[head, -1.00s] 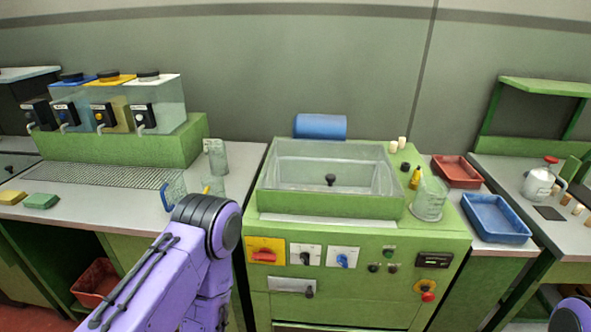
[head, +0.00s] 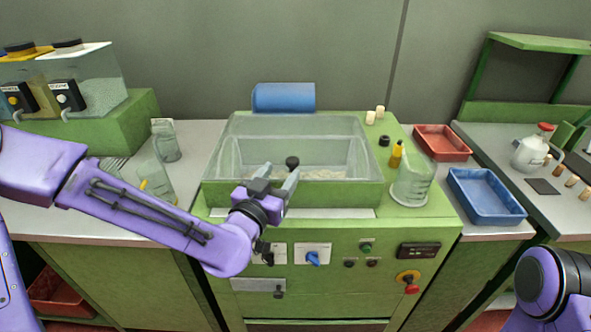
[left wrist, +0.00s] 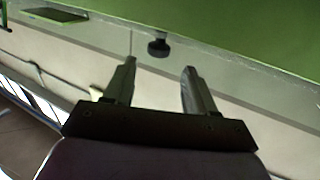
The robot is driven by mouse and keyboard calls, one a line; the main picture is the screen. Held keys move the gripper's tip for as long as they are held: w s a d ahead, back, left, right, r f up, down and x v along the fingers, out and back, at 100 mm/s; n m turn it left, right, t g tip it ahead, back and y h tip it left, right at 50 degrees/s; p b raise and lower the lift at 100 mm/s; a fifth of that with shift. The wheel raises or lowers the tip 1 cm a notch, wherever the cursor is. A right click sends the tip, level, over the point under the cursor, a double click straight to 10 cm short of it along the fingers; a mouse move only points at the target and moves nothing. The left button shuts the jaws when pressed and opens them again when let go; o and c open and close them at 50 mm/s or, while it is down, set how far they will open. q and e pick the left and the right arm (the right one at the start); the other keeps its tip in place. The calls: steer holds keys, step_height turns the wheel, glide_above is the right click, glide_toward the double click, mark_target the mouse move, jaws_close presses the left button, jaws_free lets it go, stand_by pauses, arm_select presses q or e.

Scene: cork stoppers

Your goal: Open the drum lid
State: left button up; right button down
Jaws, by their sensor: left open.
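The drum lid (head: 290,127) is a clear cover over the tub of the green machine (head: 418,222). It looks closed. Its black knob (head: 292,162) stands at the front. My left gripper (head: 277,176) is open and empty in front of the lid, its fingers pointing at the knob. In the left wrist view the knob (left wrist: 158,47) lies beyond the two open fingertips (left wrist: 158,66), roughly centred between them and apart from them. My right arm shows at the lower right, but its gripper is out of view.
A blue cylinder (head: 283,97) lies behind the tub. A glass beaker (head: 411,183) and a yellow bottle (head: 396,154) stand right of it. A blue tray (head: 487,197) and a red tray (head: 442,143) lie further right. Glassware (head: 157,180) stands left, near my left arm.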

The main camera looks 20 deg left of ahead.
mark_target(294, 158)
arm_select(q)
steer(key=shift+w+d+f+b, duration=0.1)
steer(key=shift+w+f+b, duration=0.1)
steer(key=shift+w+b, duration=0.55)
steer(key=w, duration=0.2)
steer(key=w+p, duration=0.1)
steer(key=w, duration=0.3)
steer(key=shift+d+r+p, duration=0.25)
steer(key=shift+d+p, duration=0.1)
steer(key=shift+d, duration=0.05)
steer(key=shift+w+d, duration=0.1)
steer(key=shift+w, duration=0.4)
arm_select(e)
steer(key=shift+w+f, duration=0.1)
steer(key=shift+f, duration=0.55)
